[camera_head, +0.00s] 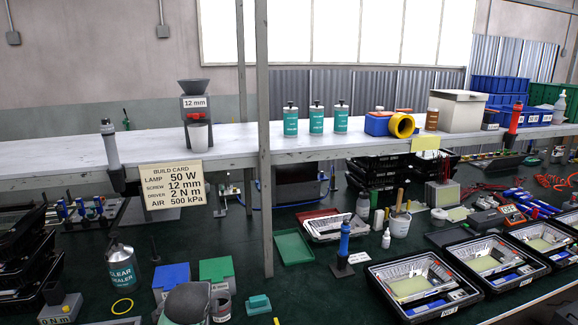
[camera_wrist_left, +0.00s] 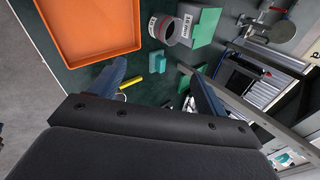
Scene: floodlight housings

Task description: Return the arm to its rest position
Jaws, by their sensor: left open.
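My left gripper (camera_wrist_left: 160,85) shows in the left wrist view, with its two fingers spread apart beyond the dark palm bar. Nothing is between the fingers, so it is open and empty. It hangs over the dark green bench, with an orange tray (camera_wrist_left: 92,48) to the left and a small teal block (camera_wrist_left: 160,62) beyond the gap. In the head view a dark rounded shape at the bottom edge may be part of my left arm; the left fingertips cannot be made out there. My right gripper is in neither view.
Black trays (camera_head: 414,283) line the right. Sealer can (camera_head: 122,267) stands left.

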